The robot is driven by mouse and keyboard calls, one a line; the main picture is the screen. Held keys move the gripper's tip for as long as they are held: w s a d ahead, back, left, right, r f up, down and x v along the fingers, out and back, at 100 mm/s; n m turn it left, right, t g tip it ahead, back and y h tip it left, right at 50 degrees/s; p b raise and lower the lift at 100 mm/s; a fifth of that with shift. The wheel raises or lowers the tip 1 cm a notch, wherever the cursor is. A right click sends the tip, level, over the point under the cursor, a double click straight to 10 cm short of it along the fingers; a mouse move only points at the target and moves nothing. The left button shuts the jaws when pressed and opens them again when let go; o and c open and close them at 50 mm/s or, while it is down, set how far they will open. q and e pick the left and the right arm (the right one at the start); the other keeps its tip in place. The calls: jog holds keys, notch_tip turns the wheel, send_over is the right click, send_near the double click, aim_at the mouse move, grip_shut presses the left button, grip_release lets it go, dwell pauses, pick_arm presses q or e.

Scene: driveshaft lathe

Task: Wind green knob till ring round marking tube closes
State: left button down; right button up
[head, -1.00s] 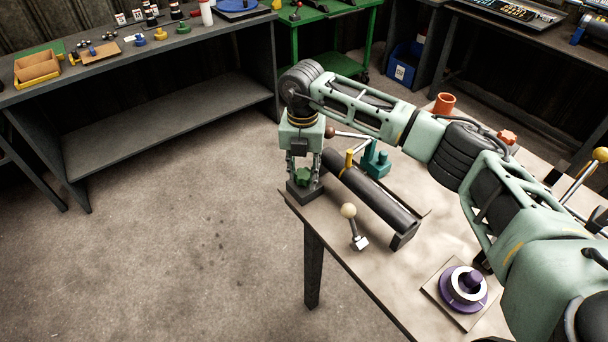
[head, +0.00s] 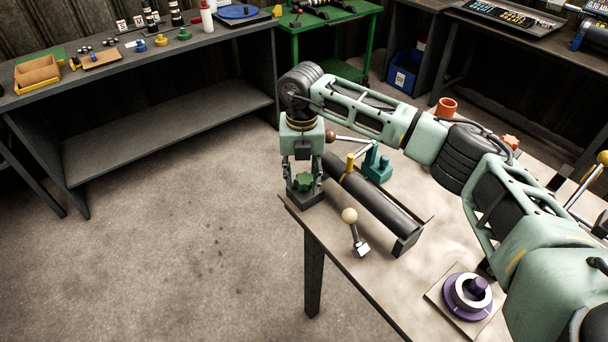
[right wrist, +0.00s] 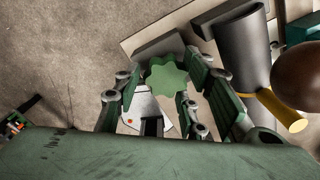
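The green lobed knob (head: 303,182) sits on a dark block at the table's left corner; it also shows in the right wrist view (right wrist: 167,77). My right gripper (head: 303,178) points down over it with its fingers spread on either side. In the right wrist view the fingers (right wrist: 162,82) stand apart, with gaps beside the knob. A dark grey tube (head: 376,198) lies next to the block, with a yellow peg (head: 349,167) standing up from it. No closing ring can be made out on this tube. My left gripper is out of view.
A ball-topped lever (head: 350,216) stands before the tube, and a teal fixture (head: 377,163) behind it. A purple disc with a pale ring (head: 467,293) sits on a plate at the front right. Open floor lies left of the table.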

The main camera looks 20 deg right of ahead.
aim_at(302, 178)
jog(key=shift+o, duration=0.7)
jog(key=shift+w+a+r, duration=0.1)
jog(key=shift+w+a, duration=0.05)
notch_tip(302, 178, up, 12)
dwell(0.5)
